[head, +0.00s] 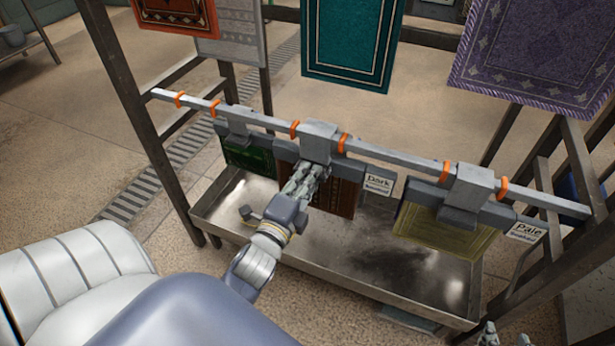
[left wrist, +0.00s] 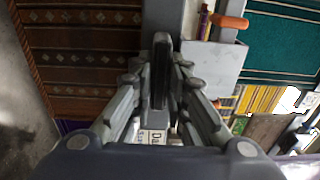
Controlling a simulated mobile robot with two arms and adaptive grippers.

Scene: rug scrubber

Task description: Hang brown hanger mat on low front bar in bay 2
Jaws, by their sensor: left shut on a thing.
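The brown mat (head: 335,197) hangs below its grey hanger, whose hook block (head: 319,138) appears to sit over the low front bar (head: 400,158), between two orange rings in the middle stretch. Whether its weight rests on the bar I cannot tell. My left gripper (head: 313,172) is shut on the hanger's grip, in front of the mat, and covers part of it. In the left wrist view the fingers close around the dark grey grip (left wrist: 161,70), with the brown mat (left wrist: 85,50) at left. My right gripper (head: 506,338) shows only its fingertips, apart, at the bottom edge.
A green mat (head: 250,157) hangs left on the bar and a yellow mat (head: 440,236) hangs right. Signs read Dark (head: 379,184) and Pale (head: 527,231). A metal trough (head: 330,260) lies below. Teal (head: 348,45) and purple (head: 535,55) mats hang higher behind.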

